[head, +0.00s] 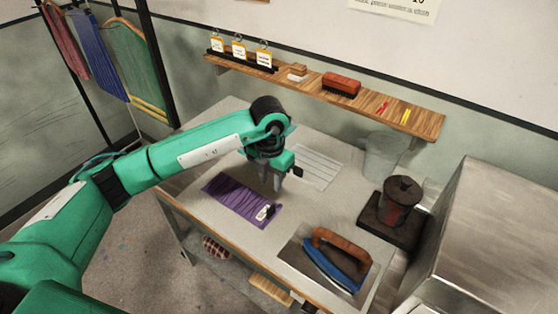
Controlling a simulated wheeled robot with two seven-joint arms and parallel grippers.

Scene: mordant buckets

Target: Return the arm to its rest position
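My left arm comes in from the left and reaches over the table. Its gripper (277,184) points down above the table, just behind a purple cloth (236,199). Two dark fingertips show, and I cannot make out a clear gap or anything held between them. The purple cloth lies flat, with a small white tag and a dark clip (265,212) at its right end. My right gripper is not in view.
A blue iron with a wooden handle (338,258) rests on a metal plate at the table's front right. A dark pot (402,198) stands on a burner, with a grey bucket (382,155) behind it. A white slatted sheet (318,166) lies behind the gripper. A wooden shelf (375,106) runs along the wall.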

